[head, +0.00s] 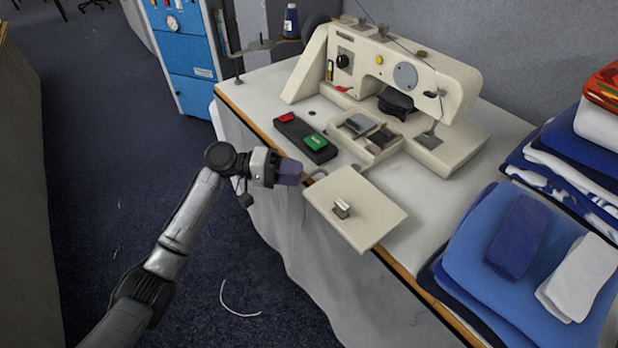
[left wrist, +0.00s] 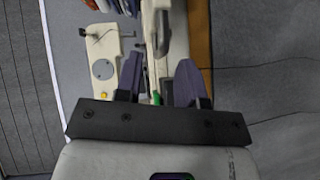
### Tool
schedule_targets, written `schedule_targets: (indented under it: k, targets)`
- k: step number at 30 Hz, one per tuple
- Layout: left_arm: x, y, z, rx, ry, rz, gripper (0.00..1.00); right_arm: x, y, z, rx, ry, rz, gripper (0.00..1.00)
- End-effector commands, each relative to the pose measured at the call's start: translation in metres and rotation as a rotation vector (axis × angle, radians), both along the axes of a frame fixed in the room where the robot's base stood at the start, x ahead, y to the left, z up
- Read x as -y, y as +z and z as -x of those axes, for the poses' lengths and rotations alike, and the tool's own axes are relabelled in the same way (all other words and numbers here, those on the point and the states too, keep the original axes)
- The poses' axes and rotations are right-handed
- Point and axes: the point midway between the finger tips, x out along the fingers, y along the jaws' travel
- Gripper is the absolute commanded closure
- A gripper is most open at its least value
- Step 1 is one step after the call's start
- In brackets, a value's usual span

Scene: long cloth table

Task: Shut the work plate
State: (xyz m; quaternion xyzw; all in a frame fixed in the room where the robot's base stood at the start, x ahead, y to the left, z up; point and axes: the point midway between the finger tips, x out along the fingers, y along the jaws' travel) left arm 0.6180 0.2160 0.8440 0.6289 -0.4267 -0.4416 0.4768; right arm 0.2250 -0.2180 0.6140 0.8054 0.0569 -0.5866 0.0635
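The work plate (head: 375,215) is a flat cream panel with a small metal grip (head: 342,207) on top. It stands swung out from the cream sewing machine (head: 440,90) and juts over the table's front edge. The open cavity (head: 378,138) in the machine's bed lies uncovered behind it. My left gripper (head: 292,172) is just left of the plate's left corner, apart from the grip. In the left wrist view its two purple fingers (left wrist: 158,78) are spread with nothing held between them. The machine (left wrist: 103,70) also shows there. My right gripper is in neither view.
A black switch box (head: 304,137) with red and green buttons lies behind my left gripper. Folded blue and white cloths (head: 520,255) are stacked at the right. A blue cabinet (head: 190,60) stands at the back left. The floor at left is mostly clear.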

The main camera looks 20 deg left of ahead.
Motion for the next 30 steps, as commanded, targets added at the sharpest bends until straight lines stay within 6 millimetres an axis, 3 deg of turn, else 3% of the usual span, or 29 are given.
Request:
schedule_targets:
  k: [9,22,30]
  targets:
    - [0.033,-0.006,-0.008,0.000,-0.001,-0.001,0.64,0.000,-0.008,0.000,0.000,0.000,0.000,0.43]
    - [0.039,-0.006,-0.010,0.000,0.000,-0.001,0.64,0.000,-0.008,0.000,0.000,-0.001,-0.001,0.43]
    - [0.038,-0.007,-0.010,-0.001,0.000,-0.003,0.88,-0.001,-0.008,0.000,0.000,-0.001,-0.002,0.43]
